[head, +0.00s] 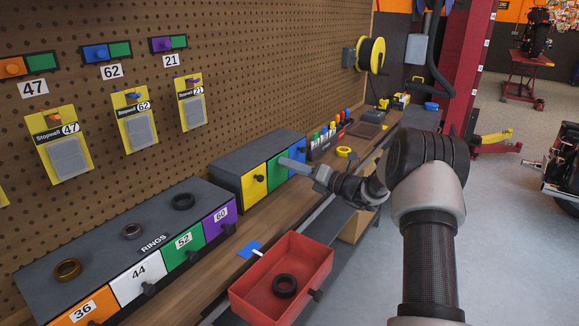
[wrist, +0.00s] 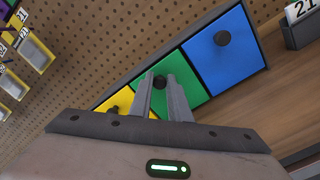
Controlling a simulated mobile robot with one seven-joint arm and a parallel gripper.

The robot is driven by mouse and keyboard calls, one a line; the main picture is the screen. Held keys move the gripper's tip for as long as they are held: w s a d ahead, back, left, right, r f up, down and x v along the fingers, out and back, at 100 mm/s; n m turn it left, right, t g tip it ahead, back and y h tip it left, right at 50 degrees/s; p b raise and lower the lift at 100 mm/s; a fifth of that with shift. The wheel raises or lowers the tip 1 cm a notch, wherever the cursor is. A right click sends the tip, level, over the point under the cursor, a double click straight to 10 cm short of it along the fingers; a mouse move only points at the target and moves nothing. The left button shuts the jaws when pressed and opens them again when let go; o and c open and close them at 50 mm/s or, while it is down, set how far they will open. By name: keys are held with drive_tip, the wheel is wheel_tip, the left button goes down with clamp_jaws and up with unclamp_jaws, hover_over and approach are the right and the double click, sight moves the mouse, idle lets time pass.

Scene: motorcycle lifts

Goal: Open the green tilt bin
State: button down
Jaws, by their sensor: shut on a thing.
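The green tilt bin (head: 276,174) sits between a yellow bin and a blue bin in a dark grey case on the bench. Its front (wrist: 197,88) looks flush with its neighbours in the wrist view. Its dark round knob (wrist: 159,82) shows between my fingertips. My gripper (head: 284,161) reaches in from the right and is shut on the knob. In the head view my fingers hide the knob and part of the green front.
The yellow bin (head: 253,183) and blue bin (head: 298,151) flank it, each with a knob. A red open drawer (head: 245,292) with a black ring inside stands in front. A rings case (head: 95,250) is at left. A pegboard (head: 270,60) rises behind.

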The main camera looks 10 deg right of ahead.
drive_tip(key=s+d+f+t+y+b, duration=0.1)
drive_tip(key=b, duration=0.1)
drive_tip(key=d+f+t+y+b, duration=0.1)
drive_tip(key=b, duration=0.1)
drive_tip(key=shift+s+f, duration=0.25)
drive_tip(key=shift+s, duration=0.15)
drive_tip(key=shift+s+d+f+t+y+b, duration=0.45)
drive_tip(key=shift+t+y, duration=0.35)
drive_tip(key=shift+s+d+f, duration=0.15)
drive_tip(key=shift+s+f, duration=0.05)
drive_tip(key=shift+f, duration=0.3)
drive_tip(key=shift+s+d+f, duration=0.1)
drive_tip(key=shift+s+f, duration=0.1)
drive_tip(key=shift+f, duration=0.35)
drive_tip(key=c, duration=1.8)
unclamp_jaws()
drive_tip(key=shift+f, duration=0.1)
drive_tip(key=shift+o, duration=0.7)
drive_tip(key=shift+r, duration=0.2)
drive_tip(key=shift+r, duration=0.1)
drive_tip(key=p+v, duration=0.2)
drive_tip(key=v, duration=1.5)
